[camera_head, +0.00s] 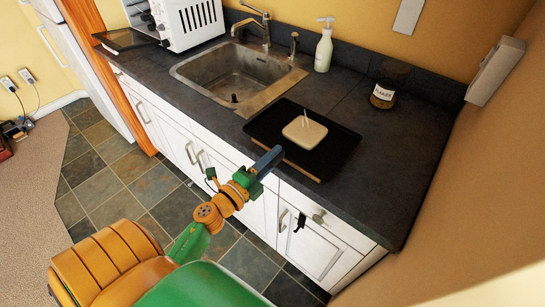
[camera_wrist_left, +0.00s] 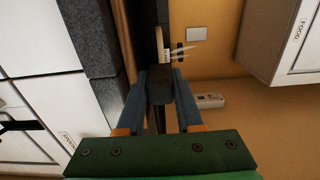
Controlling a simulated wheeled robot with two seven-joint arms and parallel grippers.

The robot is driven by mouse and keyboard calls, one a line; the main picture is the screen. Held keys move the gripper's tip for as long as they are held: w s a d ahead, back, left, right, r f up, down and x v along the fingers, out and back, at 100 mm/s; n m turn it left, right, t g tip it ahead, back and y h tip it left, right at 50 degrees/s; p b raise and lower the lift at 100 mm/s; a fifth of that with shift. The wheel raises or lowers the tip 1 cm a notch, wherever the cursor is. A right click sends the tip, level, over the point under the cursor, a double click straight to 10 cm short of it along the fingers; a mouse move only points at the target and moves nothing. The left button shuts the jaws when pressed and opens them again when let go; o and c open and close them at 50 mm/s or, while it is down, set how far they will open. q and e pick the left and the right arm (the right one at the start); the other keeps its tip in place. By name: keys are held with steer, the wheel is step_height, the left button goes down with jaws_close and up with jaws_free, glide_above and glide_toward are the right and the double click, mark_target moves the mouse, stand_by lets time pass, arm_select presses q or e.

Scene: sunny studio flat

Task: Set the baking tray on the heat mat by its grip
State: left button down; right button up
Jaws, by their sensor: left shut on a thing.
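The black baking tray (camera_head: 332,148) is over the worktop, right of the sink, near the front edge. A pale beige block (camera_head: 304,131) with thin white wisps sits on it. My left gripper (camera_head: 270,158) is shut on the tray's grip at its front left side. In the left wrist view the dark grip (camera_wrist_left: 160,88) is between the blue fingers, and the tray shows edge-on. A thin brown edge (camera_head: 298,169) shows below the tray's front side; I cannot tell whether it is the heat mat. I cannot tell whether the tray touches what is below. My right gripper is out of view.
The sink (camera_head: 238,72) is left of the tray. A labelled jar (camera_head: 384,92) and a soap bottle (camera_head: 324,48) stand behind it. A white toaster oven (camera_head: 180,20) is at the back left. The worktop (camera_head: 385,190) right of the tray is clear.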

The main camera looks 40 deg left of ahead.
arm_select(q)
steer(key=shift+f, duration=0.5)
steer(key=shift+b, duration=0.3)
steer(key=shift+f+b, duration=0.35)
steer(key=shift+f, duration=0.05)
steer(key=shift+s, duration=0.1)
steer(key=shift+c, duration=2.4)
jaws_free()
steer(key=shift+f, duration=0.1)
steer(key=shift+c, duration=0.2)
